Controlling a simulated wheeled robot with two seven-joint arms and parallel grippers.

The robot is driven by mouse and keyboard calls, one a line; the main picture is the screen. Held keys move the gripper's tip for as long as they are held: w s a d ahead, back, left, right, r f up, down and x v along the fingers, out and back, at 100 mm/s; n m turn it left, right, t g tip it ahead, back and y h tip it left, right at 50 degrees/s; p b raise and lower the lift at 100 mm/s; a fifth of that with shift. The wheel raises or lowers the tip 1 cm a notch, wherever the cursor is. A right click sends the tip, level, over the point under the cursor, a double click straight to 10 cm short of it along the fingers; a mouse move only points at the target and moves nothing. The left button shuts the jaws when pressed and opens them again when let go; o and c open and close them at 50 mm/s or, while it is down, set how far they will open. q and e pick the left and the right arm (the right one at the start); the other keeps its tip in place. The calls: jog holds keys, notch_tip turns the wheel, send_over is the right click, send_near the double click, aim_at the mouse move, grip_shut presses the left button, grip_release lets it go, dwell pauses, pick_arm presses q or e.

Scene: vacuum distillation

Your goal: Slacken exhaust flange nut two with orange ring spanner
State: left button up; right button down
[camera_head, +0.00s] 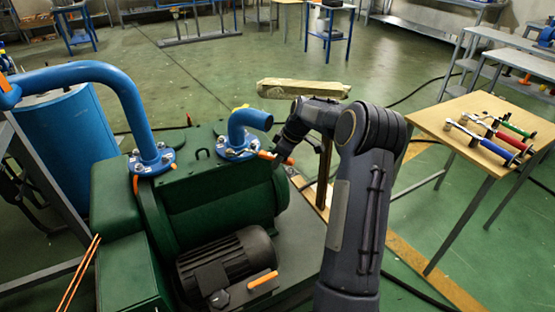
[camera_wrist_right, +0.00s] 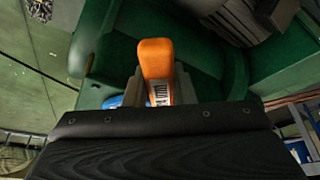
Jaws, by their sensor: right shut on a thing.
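The orange ring spanner (camera_head: 268,156) lies level at the right side of the exhaust flange (camera_head: 238,153), under the short blue exhaust elbow (camera_head: 249,119). My right gripper (camera_head: 282,153) is shut on its orange handle, which also shows between the fingers in the right wrist view (camera_wrist_right: 155,60). The spanner's head reaches the flange rim, but I cannot tell which nut it is on or whether it is seated. Light bolt heads show around the flange; nut two cannot be singled out. My left gripper is not in view.
The green pump (camera_head: 220,190) and its black motor (camera_head: 228,265) fill the space below. A larger blue pipe (camera_head: 130,95) stands left on its own flange. A wooden table (camera_head: 455,160) at right holds several coloured-handled tools.

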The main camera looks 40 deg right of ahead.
jog(key=shift+d, duration=0.2)
jog(key=shift+w+d+n+y+p, duration=0.15)
jog(key=shift+w+d+n+p, duration=0.3)
jog(key=shift+d+p, duration=0.2)
jog(key=shift+w+d+n+y+p, duration=0.15)
jog(key=shift+w+d+n+p, duration=0.15)
jog(key=shift+d+n+p, duration=0.25)
jog(key=shift+a, duration=0.1)
jog(key=shift+s+a+m+b, duration=0.25)
jog(key=shift+a+m+b, duration=0.05)
jog(key=shift+b, duration=0.1)
jog(key=shift+r, duration=0.1)
